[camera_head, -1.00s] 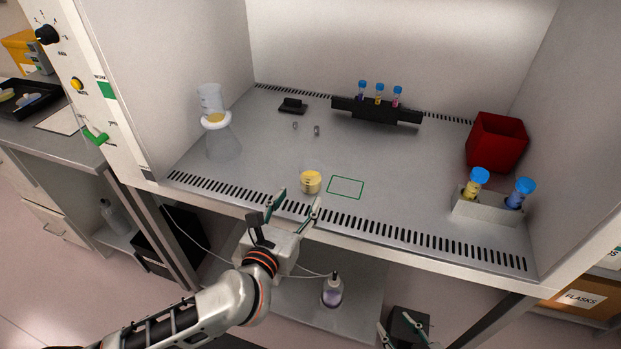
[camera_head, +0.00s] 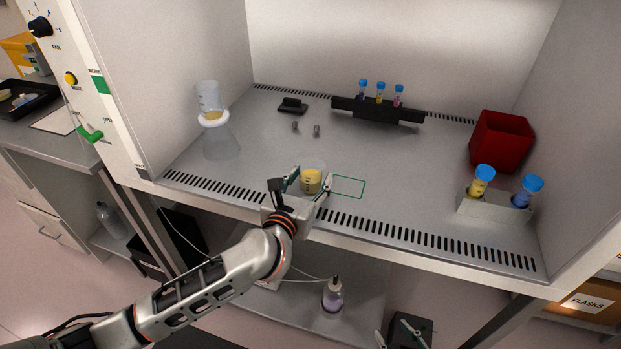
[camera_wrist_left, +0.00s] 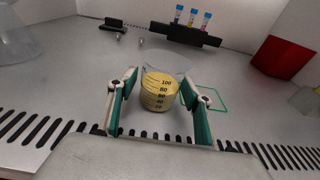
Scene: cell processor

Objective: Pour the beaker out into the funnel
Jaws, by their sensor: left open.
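The beaker (camera_head: 311,179) is clear glass with yellow liquid and a printed scale. It stands upright on the cabinet floor, left of a green outlined rectangle. My left gripper (camera_head: 308,186) is open, with its fingers on either side of the beaker; the left wrist view shows the beaker (camera_wrist_left: 160,88) between the green pads, with gaps at both sides. A clear filter funnel (camera_head: 209,97) stands on a flask (camera_head: 221,141) at the left, with some yellow in its lower part. My right gripper (camera_head: 402,335) shows only partly at the bottom edge; its fingertips look apart.
A black rack (camera_head: 377,112) with capped tubes stands at the back. A red bin (camera_head: 500,142) and a grey block (camera_head: 494,208) with two blue-capped tubes are at the right. The green rectangle (camera_head: 348,186) is empty. The cabinet's middle floor is mostly clear.

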